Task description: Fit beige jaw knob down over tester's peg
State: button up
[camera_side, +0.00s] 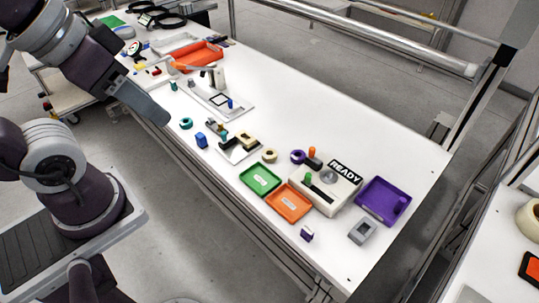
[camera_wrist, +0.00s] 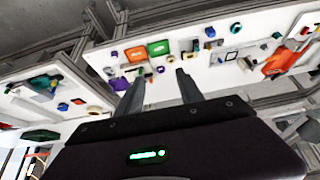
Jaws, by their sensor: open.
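The beige knob (camera_side: 269,155) is a small ring-like piece lying on the white table, left of the tester. The tester (camera_side: 345,194) is a cream box with a READY sign, a grey round part and a dark slot on top. A green upright peg (camera_side: 308,178) stands at its left side; I cannot tell whether this is the peg meant. My gripper (camera_wrist: 160,82) is open and empty in the wrist view, its two fingers well apart. In the side view it is above the table's left edge, far from the knob and the tester.
Green (camera_side: 260,180) and orange (camera_side: 289,203) trays lie before the tester; a purple tray (camera_side: 383,201) lies right. A purple ring (camera_side: 298,156) and orange peg (camera_side: 312,152) stand behind. The table's far middle is clear.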

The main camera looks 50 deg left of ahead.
aim_at(330, 172)
jog(key=w+f+n+g, duration=0.1)
jog(key=w+f+n, duration=0.25)
jog(key=w, duration=0.35)
jog(key=w+a+f+n+g, duration=0.1)
jog(key=w+f+n, duration=0.1)
jog(key=w+n, duration=0.4)
jog(key=w+f+n+g, duration=0.1)
jog(key=w+f+n, duration=0.15)
jog(key=w, duration=0.55)
jog(key=w+f+n+g, duration=0.1)
jog(key=w+f+n, duration=0.1)
jog(key=f, duration=0.6)
jog(key=w+a+f+n, duration=0.1)
jog(key=w+f+n, duration=0.2)
jog(key=f, duration=0.5)
jog(key=w+a+f+n+g, duration=0.1)
jog(key=f+n, duration=0.3)
jog(key=f, duration=0.4)
jog(key=shift+w+a+f+g, duration=0.15)
jog(key=shift+w+f, duration=0.05)
jog(key=shift+w, duration=0.2)
jog(key=shift+w+a+f+g, duration=0.1)
jog(key=shift+w+f+g, duration=0.05)
jog(key=shift+w, duration=0.2)
jog(key=shift+r, duration=0.1)
grip_shut()
